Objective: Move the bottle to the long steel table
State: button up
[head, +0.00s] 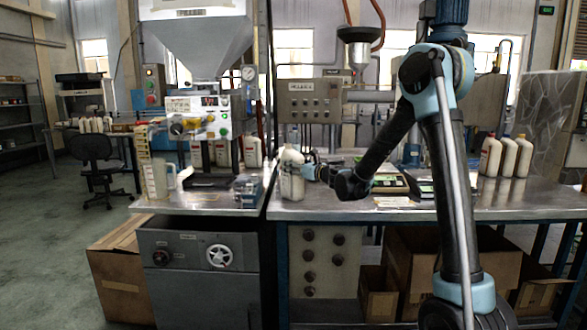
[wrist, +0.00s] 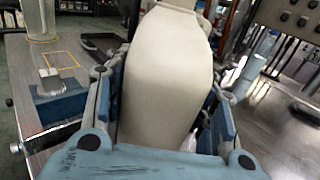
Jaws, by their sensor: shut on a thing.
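The white bottle (head: 291,176) is upright in the head view, at the left end of the long steel table (head: 330,207), close to the gap beside the filling machine's bench. I cannot tell whether its base touches the tabletop. My gripper (head: 308,166) reaches it from the right and is shut on its body. In the wrist view the pale bottle (wrist: 165,75) fills the middle, between the two blue finger pads. The bottle's cap and base are not clear there.
The filling machine (head: 205,130) stands on the left bench (head: 225,200) with a clear jug (head: 156,178). Several white bottles stand behind its nozzles. Three capped bottles (head: 507,157) stand at the table's right. The table's front strip is mostly free.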

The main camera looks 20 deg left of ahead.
jog(key=o, duration=1.1)
jog(key=shift+c, duration=0.2)
jog(key=s+d+n+g+h, duration=0.1)
jog(key=s+d+n, duration=0.4)
jog(key=d, duration=0.4)
jog(key=s+d+n+g+h, duration=0.1)
jog(key=s+d+n, duration=0.2)
jog(key=s+d, duration=0.55)
jog(key=s+d+f+n+g+h, duration=0.1)
jog(key=s+d+f+n+h, duration=0.3)
jog(key=s+d, duration=0.5)
jog(key=s+d+f+n+g+h, duration=0.2)
jog(key=s+d+f+n+h, duration=0.3)
jog(key=s+d, duration=0.5)
jog(key=s+d+f+n+g+h, duration=0.2)
jog(key=s+d+f+n+h, duration=0.2)
jog(key=d, duration=1.1)
jog(key=s+f+n, duration=0.3)
jog(key=s+f, duration=0.2)
jog(key=shift+s+d+f, duration=0.2)
jog(key=shift+f, duration=0.15)
